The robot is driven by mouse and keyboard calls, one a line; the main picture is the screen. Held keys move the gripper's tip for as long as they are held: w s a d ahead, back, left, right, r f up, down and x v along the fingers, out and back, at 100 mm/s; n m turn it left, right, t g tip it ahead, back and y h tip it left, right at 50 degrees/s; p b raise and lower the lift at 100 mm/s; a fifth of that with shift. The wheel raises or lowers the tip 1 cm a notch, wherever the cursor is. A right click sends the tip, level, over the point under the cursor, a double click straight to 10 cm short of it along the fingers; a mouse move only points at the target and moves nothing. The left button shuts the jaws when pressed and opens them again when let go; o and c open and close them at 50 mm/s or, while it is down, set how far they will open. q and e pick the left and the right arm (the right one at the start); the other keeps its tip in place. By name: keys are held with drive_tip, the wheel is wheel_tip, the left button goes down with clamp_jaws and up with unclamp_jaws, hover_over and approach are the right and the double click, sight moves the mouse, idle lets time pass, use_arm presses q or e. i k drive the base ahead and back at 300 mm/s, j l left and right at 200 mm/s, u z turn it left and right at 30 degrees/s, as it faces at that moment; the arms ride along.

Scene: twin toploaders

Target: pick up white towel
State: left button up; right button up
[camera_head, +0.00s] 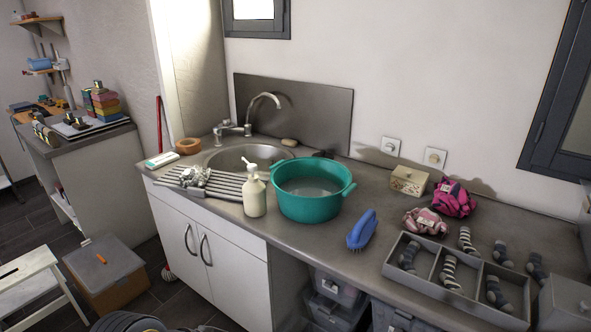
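I cannot make out a clear white towel in this view. A crumpled whitish-grey item (196,176) lies on the slatted drainer left of the sink; I cannot tell whether it is cloth. Neither of my grippers shows in the head view.
The grey counter (320,238) carries a sink (232,158), a soap dispenser (254,192), a teal tub (312,192), a blue brush (361,230), a divided sock tray (425,262) and pink bundles (424,221). A white stool (35,284) and a brown box (104,267) stand on the floor at left.

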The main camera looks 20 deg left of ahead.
sight(196, 176)
drive_tip(key=i+j+z, duration=0.1)
drive_tip(key=j+z, duration=1.45)
drive_tip(key=k+j, duration=0.15)
drive_tip(key=j, duration=0.3)
drive_tip(key=k+j, duration=0.1)
drive_tip(key=j, duration=0.35)
drive_tip(key=k+j, duration=0.15)
drive_tip(key=j, duration=0.35)
drive_tip(key=k+j, duration=0.1)
drive_tip(key=j, duration=0.35)
drive_tip(key=k+j, duration=0.15)
drive_tip(key=j, duration=0.3)
drive_tip(key=k+j, duration=0.1)
drive_tip(key=j, duration=0.35)
drive_tip(key=k+j, duration=0.15)
drive_tip(key=j, duration=0.3)
drive_tip(key=k+j, duration=0.1)
drive_tip(key=j, duration=0.4)
